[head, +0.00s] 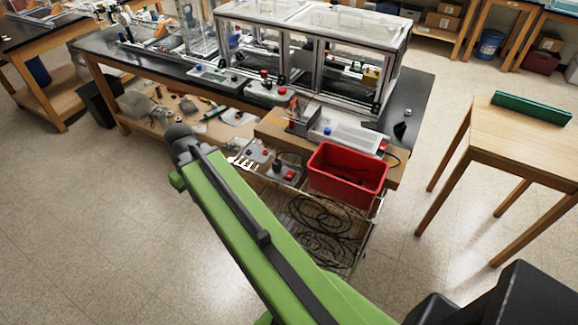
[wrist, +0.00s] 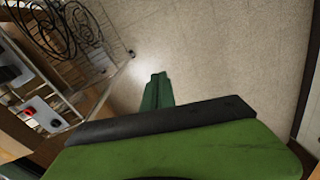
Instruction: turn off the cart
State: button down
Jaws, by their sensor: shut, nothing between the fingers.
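The wire cart (head: 366,236) stands in front of the black bench, with coiled black cables on its lower shelf. In the wrist view, a pale box (wrist: 42,114) with a red button (wrist: 30,111) lies at the left edge. My gripper (wrist: 157,78) is shut and empty, pointing over bare floor, apart from the boxes. In the head view my green arm reaches up beside the cart and hides part of its left side; the fingertips are not clear there.
A red bin (head: 347,174) sits on the cart's right side. Behind it is a black bench (head: 408,100) with a framed clear enclosure (head: 310,50). A wooden table (head: 520,138) with a green bar stands at right. Floor is clear at left and between cart and table.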

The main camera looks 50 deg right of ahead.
jog(key=s+d+r+n+t+y+p, duration=0.1)
jog(key=s+d+r+p, duration=0.15)
jog(key=d, duration=0.85)
jog(key=s+d+r+p, duration=0.2)
jog(key=s+d+r, duration=0.1)
jog(key=d, duration=0.8)
notch_tip(320, 180, up, 3)
jog(key=n+t+p, duration=0.1)
jog(key=t+p, duration=0.1)
send_over(288, 175)
jog(key=s+d, duration=0.3)
jog(key=shift+s+d, duration=0.1)
jog(key=b+x, duration=0.9)
jog(key=s+b+x, duration=0.1)
jog(key=b+x, duration=0.3)
jog(key=shift+s+a+f, duration=0.1)
jog(key=shift+a+f, duration=0.2)
jog(key=shift+a, duration=0.05)
jog(key=shift+a+f+b, duration=0.15)
jog(key=shift+f+b, duration=0.2)
jog(key=shift+b, duration=0.15)
jog(key=shift+r, duration=0.1)
